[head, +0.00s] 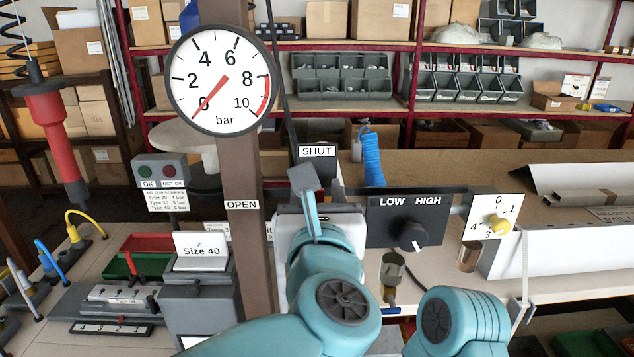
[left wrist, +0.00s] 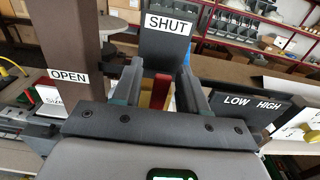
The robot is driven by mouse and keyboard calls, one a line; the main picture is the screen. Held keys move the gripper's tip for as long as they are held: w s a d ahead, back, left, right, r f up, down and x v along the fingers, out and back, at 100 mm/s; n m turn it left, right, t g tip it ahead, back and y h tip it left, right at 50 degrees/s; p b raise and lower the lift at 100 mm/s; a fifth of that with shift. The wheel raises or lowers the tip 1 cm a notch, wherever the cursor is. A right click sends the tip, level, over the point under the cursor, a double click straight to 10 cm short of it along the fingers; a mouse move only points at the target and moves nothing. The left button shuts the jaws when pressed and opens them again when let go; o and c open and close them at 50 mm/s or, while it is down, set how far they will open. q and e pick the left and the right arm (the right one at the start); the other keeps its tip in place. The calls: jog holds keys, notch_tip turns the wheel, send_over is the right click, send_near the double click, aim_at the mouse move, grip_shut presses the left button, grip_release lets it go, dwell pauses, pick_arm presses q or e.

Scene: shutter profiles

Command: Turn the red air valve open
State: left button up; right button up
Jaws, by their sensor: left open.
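The red air valve's handle (left wrist: 160,92) shows in the left wrist view as a short red strip with yellow beside it, below the SHUT label (left wrist: 168,24). My left gripper (left wrist: 163,78) is open, with one finger on each side of the red handle. I cannot tell whether either finger touches it. In the head view my left gripper (head: 316,185) is in front of the valve and hides it, just under the SHUT label (head: 317,151). The OPEN label (head: 241,205) is to the left, on the brown post. My right gripper is not in view.
The round gauge (head: 220,80) on the brown post (head: 238,250) has its needle at 0. A LOW/HIGH knob panel (head: 412,225) and a yellow dial (head: 497,223) stand close on the right. A grey Size 40 block (head: 201,265) is left of my arm.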

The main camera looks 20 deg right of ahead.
pick_arm(q)
jog(key=shift+w+d, duration=0.2)
jog(key=shift+w, duration=0.35)
grip_shut()
